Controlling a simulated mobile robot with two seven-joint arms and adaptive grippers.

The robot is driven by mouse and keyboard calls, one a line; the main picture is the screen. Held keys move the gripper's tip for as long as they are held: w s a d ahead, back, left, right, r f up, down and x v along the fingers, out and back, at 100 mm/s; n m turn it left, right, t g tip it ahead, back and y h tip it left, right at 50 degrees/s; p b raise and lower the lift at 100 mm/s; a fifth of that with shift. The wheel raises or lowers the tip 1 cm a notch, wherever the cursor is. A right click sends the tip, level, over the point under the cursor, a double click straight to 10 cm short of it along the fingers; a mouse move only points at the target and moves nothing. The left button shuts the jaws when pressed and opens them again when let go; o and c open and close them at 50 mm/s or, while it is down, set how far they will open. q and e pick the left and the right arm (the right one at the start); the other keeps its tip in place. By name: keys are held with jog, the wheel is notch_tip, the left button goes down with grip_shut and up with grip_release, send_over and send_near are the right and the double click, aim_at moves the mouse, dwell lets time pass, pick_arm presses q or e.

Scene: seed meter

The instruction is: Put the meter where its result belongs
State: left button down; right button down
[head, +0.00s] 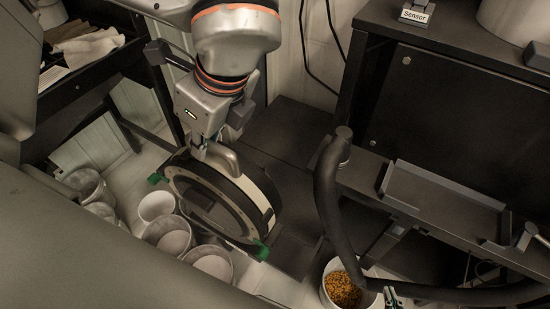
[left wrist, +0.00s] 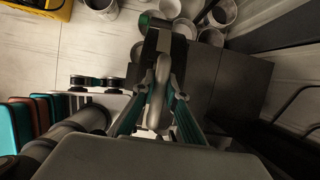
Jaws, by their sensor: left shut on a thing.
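The meter (head: 222,196) is a round, drum-like device with a dark face, a pale rim and green tabs at its edges. It hangs tilted in the air at the middle left of the head view. My left gripper (head: 204,146) is shut on the grey handle at its top. In the left wrist view the teal fingers of my left gripper (left wrist: 157,107) close around the handle, and the dark body of the meter (left wrist: 152,42) shows edge-on beyond. What seems to be the tip of my right gripper (head: 391,297) shows at the bottom edge; its jaws are unclear.
Several white buckets (head: 157,206) stand on the floor below and left of the meter. A bucket of yellow-brown grain (head: 343,288) stands at the bottom. A dark hose (head: 330,208) curves at right, before a black bench with a shallow tray (head: 436,196). A "Sensor" label (head: 414,15) stands above.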

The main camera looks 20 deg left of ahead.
pick_arm(q)
jog(key=shift+a, duration=0.2)
jog(key=shift+w+d, duration=0.1)
jog(key=shift+w, duration=0.4)
jog(key=w+d+f+p, duration=0.1)
jog(key=w+d+p, duration=0.1)
jog(key=w, duration=1.4)
jog(key=shift+w+d+f+p, duration=0.2)
jog(key=shift+w+p, duration=0.1)
jog(key=shift+w, duration=0.1)
jog(key=shift+f, duration=0.15)
jog(key=c, duration=2.1)
grip_release()
jog(key=shift+s+a+f, duration=0.1)
jog(key=shift+f, duration=0.05)
jog(key=shift+o, duration=0.3)
jog(key=shift+s, duration=0.1)
